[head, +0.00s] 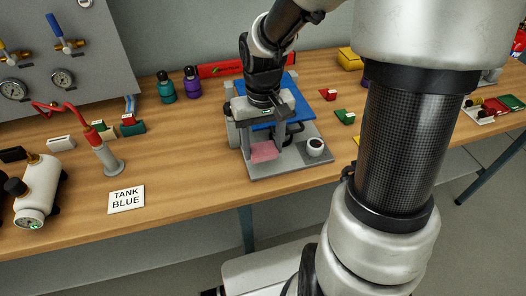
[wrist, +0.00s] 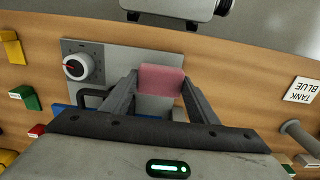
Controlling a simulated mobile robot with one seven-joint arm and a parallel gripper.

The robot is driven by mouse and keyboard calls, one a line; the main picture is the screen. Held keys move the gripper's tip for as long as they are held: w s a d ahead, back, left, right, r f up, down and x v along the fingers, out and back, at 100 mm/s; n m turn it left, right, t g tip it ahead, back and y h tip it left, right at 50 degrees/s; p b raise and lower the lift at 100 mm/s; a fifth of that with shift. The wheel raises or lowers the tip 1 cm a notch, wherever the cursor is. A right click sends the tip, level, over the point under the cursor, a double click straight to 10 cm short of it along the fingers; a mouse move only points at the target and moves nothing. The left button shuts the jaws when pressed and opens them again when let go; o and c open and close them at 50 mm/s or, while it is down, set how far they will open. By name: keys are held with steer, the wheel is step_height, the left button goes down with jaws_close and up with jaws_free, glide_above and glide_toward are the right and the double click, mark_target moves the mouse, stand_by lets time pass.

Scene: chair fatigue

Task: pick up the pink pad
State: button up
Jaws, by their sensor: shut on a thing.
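The pink pad (head: 263,152) is at the front of a small grey test stand (head: 290,163) with a blue top on the bench. My gripper (head: 264,141) reaches down over the stand and is shut on the pad. In the wrist view, the pad (wrist: 160,79) sits between the two fingertips of my gripper (wrist: 160,83), with a finger at each side. The pad's underside is hidden, so I cannot tell whether it touches the stand's base.
A white dial knob (head: 315,147) sits on the stand's base, right of the pad. A "TANK BLUE" card (head: 126,199) and a grey post (head: 110,160) are to the left. Red and green blocks (head: 345,117) lie to the right. Bare bench lies between card and stand.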

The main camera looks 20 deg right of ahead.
mark_target(263, 148)
step_height(263, 148, up, 14)
steer(key=p, duration=0.2)
